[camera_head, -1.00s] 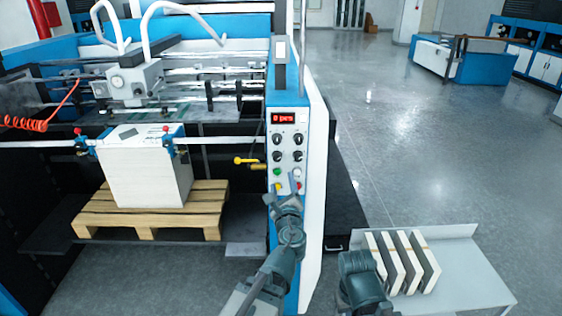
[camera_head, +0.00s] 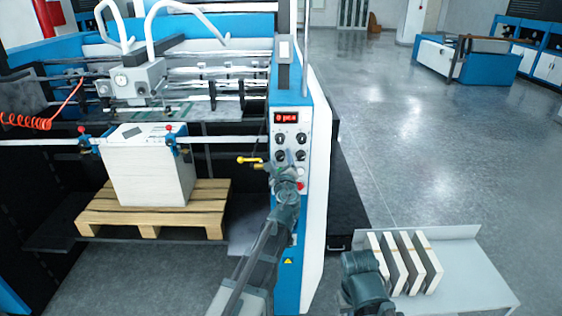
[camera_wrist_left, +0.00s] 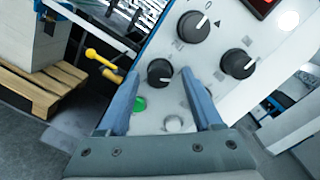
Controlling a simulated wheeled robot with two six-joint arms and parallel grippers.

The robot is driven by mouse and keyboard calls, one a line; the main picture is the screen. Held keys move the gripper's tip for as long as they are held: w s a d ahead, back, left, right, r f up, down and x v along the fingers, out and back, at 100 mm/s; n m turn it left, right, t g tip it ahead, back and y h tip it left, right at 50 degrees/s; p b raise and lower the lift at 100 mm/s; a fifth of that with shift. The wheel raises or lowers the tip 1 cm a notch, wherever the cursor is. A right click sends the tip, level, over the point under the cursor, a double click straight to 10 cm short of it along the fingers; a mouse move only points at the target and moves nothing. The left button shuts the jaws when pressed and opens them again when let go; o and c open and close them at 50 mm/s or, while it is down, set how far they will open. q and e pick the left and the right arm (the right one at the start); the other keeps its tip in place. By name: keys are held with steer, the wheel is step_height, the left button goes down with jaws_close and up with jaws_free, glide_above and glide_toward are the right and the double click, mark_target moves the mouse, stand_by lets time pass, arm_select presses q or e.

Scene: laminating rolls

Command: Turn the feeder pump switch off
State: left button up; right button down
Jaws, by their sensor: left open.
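The control panel (camera_head: 289,128) is on the machine's narrow blue-and-white end post. It carries several black rotary knobs, a green button (camera_wrist_left: 138,104) and a pale button (camera_wrist_left: 174,123). I cannot read which control is the feeder pump switch. My left gripper (camera_head: 283,160) is at the lower knobs. In the left wrist view its fingers (camera_wrist_left: 160,75) are open, with a lower black knob (camera_wrist_left: 160,71) showing between the tips; contact cannot be told. Upper knobs (camera_wrist_left: 193,27) and a right-hand knob (camera_wrist_left: 237,63) lie beyond the fingers.
A yellow-handled valve (camera_head: 250,160) sticks out just left of the panel. A paper stack (camera_head: 148,175) stands on a wooden pallet (camera_head: 95,215) to the left. A grey table (camera_head: 470,265) with several upright blocks is at lower right.

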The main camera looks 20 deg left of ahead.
arm_select(q)
jaws_close()
stand_by(0.3)
steer(key=n+p, duration=0.1)
steer(key=n, duration=0.5)
steer(key=shift+r, duration=0.1)
steer(key=n, duration=0.5)
steer(key=shift+s+g+h+p, duration=0.1)
steer(key=shift+g+h+p, duration=0.2)
steer(key=shift+h+p, duration=0.1)
steer(key=shift+n, duration=0.4)
jaws_free()
